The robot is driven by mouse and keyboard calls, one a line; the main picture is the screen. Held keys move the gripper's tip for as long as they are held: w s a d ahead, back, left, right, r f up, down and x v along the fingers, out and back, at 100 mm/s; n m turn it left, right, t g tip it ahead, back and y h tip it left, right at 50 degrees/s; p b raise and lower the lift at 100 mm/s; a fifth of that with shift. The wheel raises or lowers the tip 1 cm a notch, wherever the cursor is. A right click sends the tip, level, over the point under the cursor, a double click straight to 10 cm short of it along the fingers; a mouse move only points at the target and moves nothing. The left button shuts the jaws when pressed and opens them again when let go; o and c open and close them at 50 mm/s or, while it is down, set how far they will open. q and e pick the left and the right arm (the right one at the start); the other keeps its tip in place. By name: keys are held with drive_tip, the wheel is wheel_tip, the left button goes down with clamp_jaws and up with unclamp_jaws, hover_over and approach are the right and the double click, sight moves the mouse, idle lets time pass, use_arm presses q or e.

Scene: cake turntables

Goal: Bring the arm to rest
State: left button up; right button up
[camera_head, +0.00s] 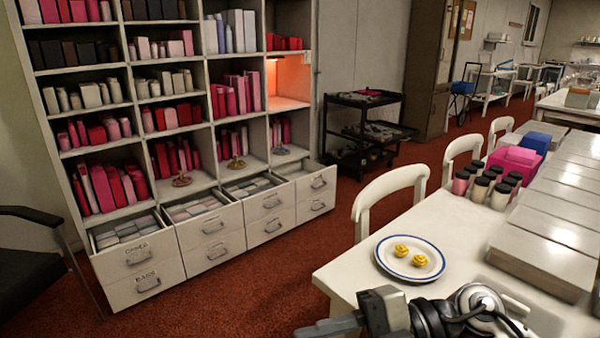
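My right gripper (332,325) comes in from the lower right, at the bottom edge of the head view. It is dark grey and points left, in front of the white table's (450,225) near corner. I see no object in its fingers, but their gap is not clear. My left gripper is not in view. A white plate (388,268) with a blue rim lies on the table beyond the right gripper, with two yellow swirled pieces (401,250) on it. Small coloured stands, one of them gold (236,163), sit in the lower shelf cubbies.
A shelf unit (202,100) full of pink and red packages stands at the left, its top drawers (200,205) pulled open. White chairs (390,198) line the table. Red carpet is clear between.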

drive_tip(key=w+r+m+t+y, duration=0.3)
drive_tip(key=r+m+t+y, duration=0.15)
drive_tip(key=m+t, duration=0.65)
drive_tip(key=w+d+f+m+t+h+p, duration=0.1)
drive_tip(key=w+d+f+m+t+h, duration=0.2)
drive_tip(key=d+f+m+t+h, duration=0.8)
drive_tip(key=s+f+m+g+h, duration=0.6)
drive_tip(key=s+f+g, duration=0.2)
drive_tip(key=f, duration=0.6)
drive_tip(key=shift+s+f+m+g+p, duration=0.2)
drive_tip(key=shift+s+m+g+p, duration=0.15)
drive_tip(key=shift+s, duration=0.6)
